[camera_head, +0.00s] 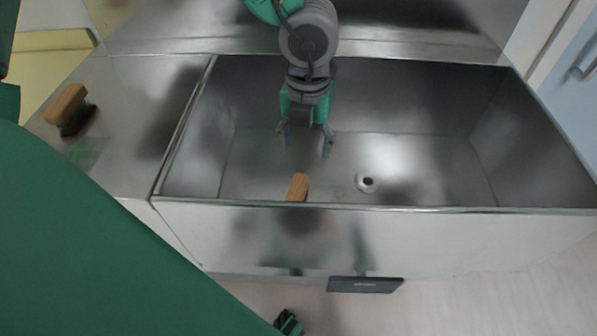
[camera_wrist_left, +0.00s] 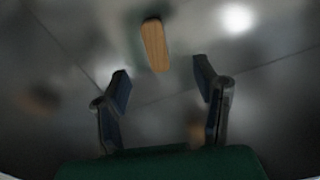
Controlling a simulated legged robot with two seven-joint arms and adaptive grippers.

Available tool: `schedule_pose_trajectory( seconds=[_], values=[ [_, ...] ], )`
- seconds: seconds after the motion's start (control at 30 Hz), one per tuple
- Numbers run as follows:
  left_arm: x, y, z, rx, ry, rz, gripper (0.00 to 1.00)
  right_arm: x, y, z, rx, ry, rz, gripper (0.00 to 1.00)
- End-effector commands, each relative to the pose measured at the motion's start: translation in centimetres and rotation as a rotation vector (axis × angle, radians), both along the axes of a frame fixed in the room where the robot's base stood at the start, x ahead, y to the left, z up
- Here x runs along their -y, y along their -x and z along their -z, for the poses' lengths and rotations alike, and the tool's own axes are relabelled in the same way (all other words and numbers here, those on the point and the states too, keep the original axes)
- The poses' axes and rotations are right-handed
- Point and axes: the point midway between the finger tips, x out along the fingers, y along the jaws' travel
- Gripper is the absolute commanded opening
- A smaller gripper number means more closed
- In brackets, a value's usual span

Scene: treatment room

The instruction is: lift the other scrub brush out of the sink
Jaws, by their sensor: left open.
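A scrub brush with a wooden back (camera_head: 298,187) is in the steel sink (camera_head: 440,209), close to its front wall, which hides its lower part. In the left wrist view the same brush (camera_wrist_left: 155,45) shows beyond the fingertips, roughly centred between them. My left gripper (camera_head: 306,150) is open and empty, reaching down into the sink behind the brush and apart from it; its two fingers also show in the left wrist view (camera_wrist_left: 162,82). Another scrub brush (camera_head: 68,108) with a wooden back and dark bristles sits on the steel counter left of the sink.
The sink's drain (camera_head: 367,182) lies right of the brush. The sink's walls and front rim surround the gripper. The counter (camera_head: 130,125) has free room right of the other brush. A dark flat panel (camera_head: 365,285) is below the sink's front.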

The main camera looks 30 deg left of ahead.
Motion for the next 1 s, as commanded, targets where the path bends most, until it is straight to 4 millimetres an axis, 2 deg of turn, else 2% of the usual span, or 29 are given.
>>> schedule_pose_trajectory(
  seconds=[0.4, 0.67, 0.9, 1.0],
  values=[
    [-0.7, 0.1, 7.5, -0.003, 0.004, -0.001, 0.55, 0.0, 0.0, 2.7, 0.0, 0.0, 0.0, 0.4],
    [-0.4, 0.2, 9.3, -0.002, 0.002, 0.001, 0.55, 0.0, 0.0, 3.4, 0.001, 0.0, 0.0, 0.4],
    [-1.0, 0.7, 12.9, -0.003, 0.001, 0.0, 0.55, 0.0, 0.0, 5.3, 0.0, 0.0, 0.001, 0.4],
    [-1.0, 0.8, 13.8, -0.003, 0.004, -0.001, 0.55, 0.0, 0.0, 5.5, 0.0, 0.0, 0.001, 0.4]
  ],
)
